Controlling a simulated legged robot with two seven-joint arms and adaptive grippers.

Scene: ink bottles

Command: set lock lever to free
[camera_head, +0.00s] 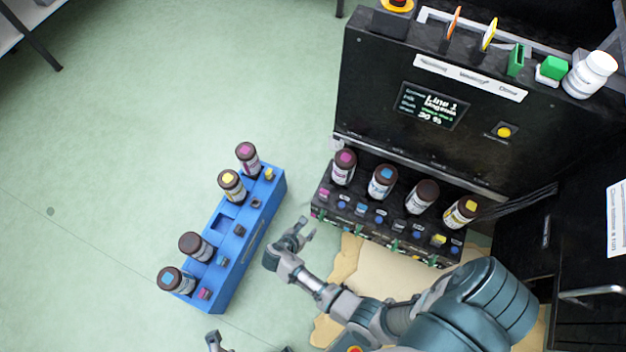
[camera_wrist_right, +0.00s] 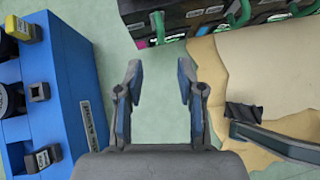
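No part that I can name for certain as the lock lever shows. An orange upright tab (camera_head: 453,22) and a yellow upright tab (camera_head: 489,34) stand on top of the black machine (camera_head: 375,75). A dark ribbed piece (camera_wrist_right: 243,112) joined to a grey bar shows over the tan sheet in the wrist view; I cannot tell what it is. My right gripper (camera_head: 305,231) is open and empty, between the blue rack and the machine's front. Its two fingers (camera_wrist_right: 160,85) stand apart over bare floor. My left gripper (camera_head: 245,345) shows only in part at the bottom edge.
The blue rack (camera_head: 239,265) holds several dark-capped bottles left of my right gripper. It also shows in the wrist view (camera_wrist_right: 75,70). More bottles stand along the machine's lower ledge (camera_head: 400,228). A white bottle (camera_head: 590,74) sits on top. Green floor (camera_head: 100,150) is clear at left.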

